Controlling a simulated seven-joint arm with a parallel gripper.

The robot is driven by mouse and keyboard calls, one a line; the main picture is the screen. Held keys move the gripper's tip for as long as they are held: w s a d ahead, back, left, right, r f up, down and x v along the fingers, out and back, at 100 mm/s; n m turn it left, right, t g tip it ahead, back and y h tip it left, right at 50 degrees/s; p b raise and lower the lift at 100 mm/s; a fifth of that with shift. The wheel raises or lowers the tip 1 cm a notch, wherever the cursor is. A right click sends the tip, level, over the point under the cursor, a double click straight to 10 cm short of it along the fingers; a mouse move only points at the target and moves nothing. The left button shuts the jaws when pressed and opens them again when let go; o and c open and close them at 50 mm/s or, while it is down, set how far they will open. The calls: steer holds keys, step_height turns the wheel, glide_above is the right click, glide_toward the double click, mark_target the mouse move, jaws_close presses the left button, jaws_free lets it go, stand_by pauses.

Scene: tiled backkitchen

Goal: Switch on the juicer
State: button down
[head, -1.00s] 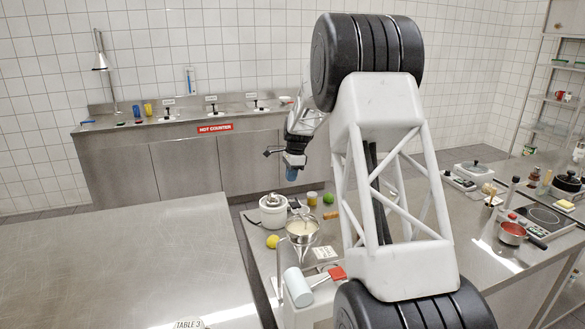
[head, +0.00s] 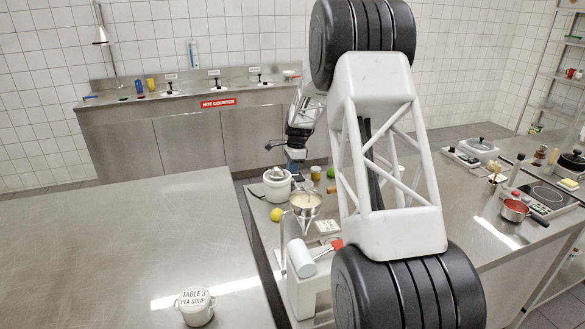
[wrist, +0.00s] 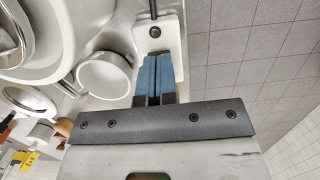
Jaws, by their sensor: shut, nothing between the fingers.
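The juicer (head: 277,186) is a white appliance with a silver top, on the near edge of the right-hand steel counter in the head view. In the wrist view its white body (wrist: 60,45) fills the upper left, and a dark round button (wrist: 154,31) sits on its pale base. My gripper (head: 294,172) is just right of the juicer in the head view. In the wrist view my gripper (wrist: 153,62) has its blue fingertips shut together and empty, pointing at the base just short of the button in the picture. I cannot tell whether they touch it.
A metal bowl (head: 306,201) and a lemon (head: 276,215) are in front of the juicer. A white pea-soup pot (head: 196,314) stands on the mostly bare left table (head: 110,235).

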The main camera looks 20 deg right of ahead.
steer(key=shift+f, duration=0.1)
steer(key=shift+s+a+f+h, duration=0.1)
steer(key=shift+a+f+h, duration=0.15)
steer(key=shift+h, duration=0.35)
steer(key=shift+a+f+h, duration=0.15)
steer(key=shift+f+h, duration=0.2)
steer(key=shift+h, duration=0.25)
steer(key=shift+a+f, duration=0.1)
steer(key=shift+f, duration=0.2)
steer(key=shift+s+f, duration=0.1)
steer(key=shift+f, duration=0.15)
steer(key=shift+s+d+r, duration=0.1)
steer(key=shift+d+r, duration=0.1)
steer(key=shift+d, duration=0.8)
steer(key=shift+r, duration=0.1)
step_height(320, 180, up, 15)
steer(key=a, duration=0.2)
steer(key=shift+w+a, duration=0.3)
steer(key=shift+a, duration=0.05)
